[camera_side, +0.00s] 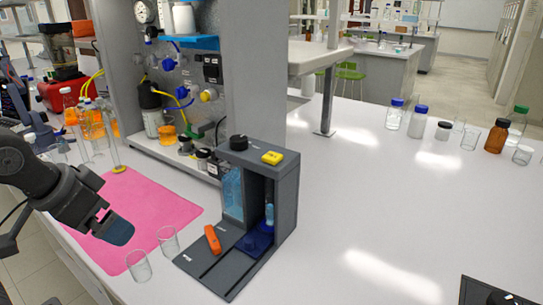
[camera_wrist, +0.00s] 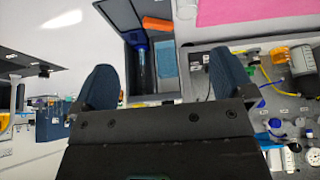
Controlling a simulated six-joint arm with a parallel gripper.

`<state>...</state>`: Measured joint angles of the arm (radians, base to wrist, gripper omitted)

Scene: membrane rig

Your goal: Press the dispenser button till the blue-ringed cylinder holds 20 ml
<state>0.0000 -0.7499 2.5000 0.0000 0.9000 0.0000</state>
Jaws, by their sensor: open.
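The dark grey dispenser (camera_side: 287,205) stands on the bench at the middle of the side view, with a yellow button (camera_side: 272,158) on top. A clear cylinder with blue parts (camera_side: 269,214) stands upright in its right bay; its liquid level is too small to read. It also shows in the wrist view (camera_wrist: 141,62), inside the dispenser (camera_wrist: 118,15). A tank of light blue liquid (camera_side: 233,193) fills the left bay. My gripper (camera_side: 118,232) hangs over the pink mat, left of the dispenser and apart from it. In the wrist view my gripper (camera_wrist: 166,78) is open and empty.
An orange object (camera_side: 213,239) lies on the dispenser's base. Two empty glasses (camera_side: 139,266) (camera_side: 168,242) stand between my gripper and the dispenser. The pink mat (camera_side: 160,205) is mostly bare. A panel with valves stands behind. Several bottles stand at the right; the bench between is clear.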

